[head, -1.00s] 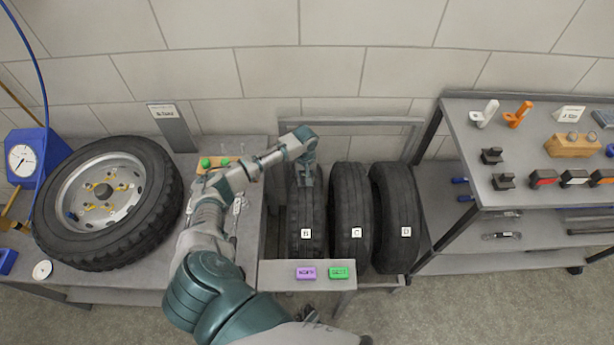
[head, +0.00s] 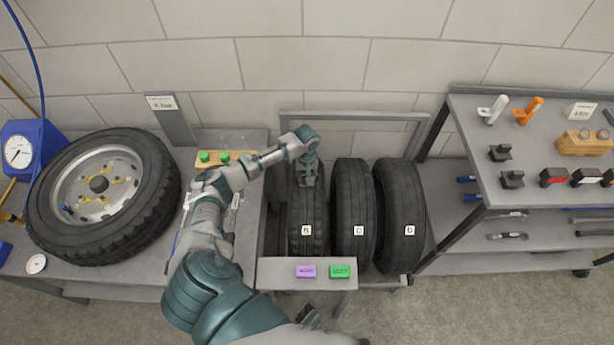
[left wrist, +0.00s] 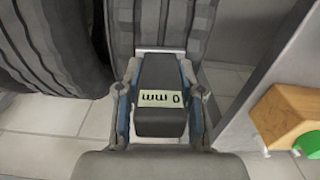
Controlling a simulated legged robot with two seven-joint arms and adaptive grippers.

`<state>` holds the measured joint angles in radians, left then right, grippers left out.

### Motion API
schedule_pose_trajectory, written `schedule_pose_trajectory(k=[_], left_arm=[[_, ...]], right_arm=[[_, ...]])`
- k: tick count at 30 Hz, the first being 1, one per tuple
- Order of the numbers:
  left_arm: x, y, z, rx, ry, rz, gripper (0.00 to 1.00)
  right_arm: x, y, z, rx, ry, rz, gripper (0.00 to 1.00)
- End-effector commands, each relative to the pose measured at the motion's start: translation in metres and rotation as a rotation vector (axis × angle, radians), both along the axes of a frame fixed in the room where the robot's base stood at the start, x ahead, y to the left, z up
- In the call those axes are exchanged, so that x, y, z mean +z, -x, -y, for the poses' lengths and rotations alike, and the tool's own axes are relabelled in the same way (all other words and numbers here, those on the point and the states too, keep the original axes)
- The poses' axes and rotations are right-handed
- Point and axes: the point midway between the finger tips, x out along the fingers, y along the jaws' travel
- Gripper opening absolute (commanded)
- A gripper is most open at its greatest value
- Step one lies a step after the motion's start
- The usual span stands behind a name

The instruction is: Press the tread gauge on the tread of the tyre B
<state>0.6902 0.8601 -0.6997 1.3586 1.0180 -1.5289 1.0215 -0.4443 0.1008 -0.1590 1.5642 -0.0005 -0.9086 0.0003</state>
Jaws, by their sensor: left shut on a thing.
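Tyre B (head: 306,215) stands upright at the left of the rack, with a white B label on its tread. My left gripper (head: 308,182) is over the upper tread of this tyre. In the left wrist view my left gripper (left wrist: 160,100) is shut on the dark tread gauge (left wrist: 160,68), whose display reads 0 mm, upside down in the picture. The gauge's far end, with a pale metal bar, is at the tread of tyre B (left wrist: 165,22). I cannot tell whether it touches. My right gripper is not made out in these views.
Tyre C (head: 352,205) and tyre D (head: 398,200) stand to the right of tyre B. A small shelf with a purple block (head: 306,271) and a green block (head: 343,271) is in front. A wheel (head: 150,215) lies on the left bench. A tool shelf (head: 470,140) stands right.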

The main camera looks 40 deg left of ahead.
Motion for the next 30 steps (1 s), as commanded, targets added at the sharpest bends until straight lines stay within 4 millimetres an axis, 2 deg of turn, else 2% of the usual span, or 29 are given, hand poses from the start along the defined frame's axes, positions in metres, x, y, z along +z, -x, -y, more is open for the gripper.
schedule_pose_trajectory(k=[30], left_arm=[[-0.0091, -0.0002, 0.0005, 0.000, -0.001, 0.001, 0.02]], right_arm=[[-0.0022, -0.0010, -0.0002, 0.000, 0.000, 0.001, 0.40]])
